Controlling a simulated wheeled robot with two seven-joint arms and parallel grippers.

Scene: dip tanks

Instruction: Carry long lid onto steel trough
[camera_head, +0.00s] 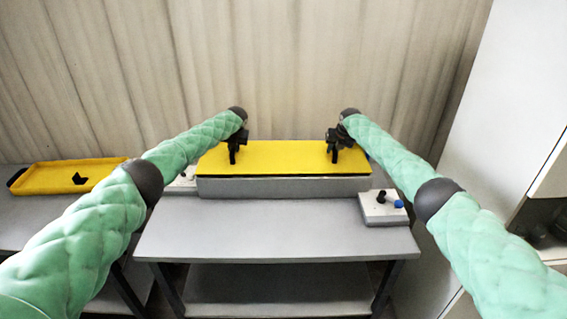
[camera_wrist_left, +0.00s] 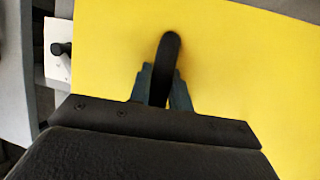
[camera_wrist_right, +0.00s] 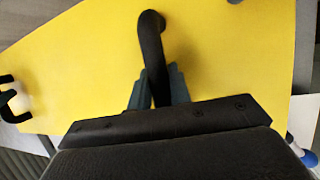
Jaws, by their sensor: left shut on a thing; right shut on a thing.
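The long yellow lid (camera_head: 285,156) lies level over the grey steel trough (camera_head: 285,187) on the table; a thin dark line shows between them at the front, and I cannot tell whether they touch all along. My left gripper (camera_head: 235,152) is shut on a black handle near the lid's left end; the handle (camera_wrist_left: 170,55) stands between its fingers in the left wrist view. My right gripper (camera_head: 336,152) is shut on the black handle (camera_wrist_right: 152,45) near the right end. The lid also fills much of both wrist views. The trough's inside is hidden.
A white box with a black and a blue knob (camera_head: 383,208) stands at the table's front right. A similar pale box (camera_head: 183,181) is partly hidden at left. A yellow tray (camera_head: 70,177) rests on the left table. The grey table front (camera_head: 270,235) is clear.

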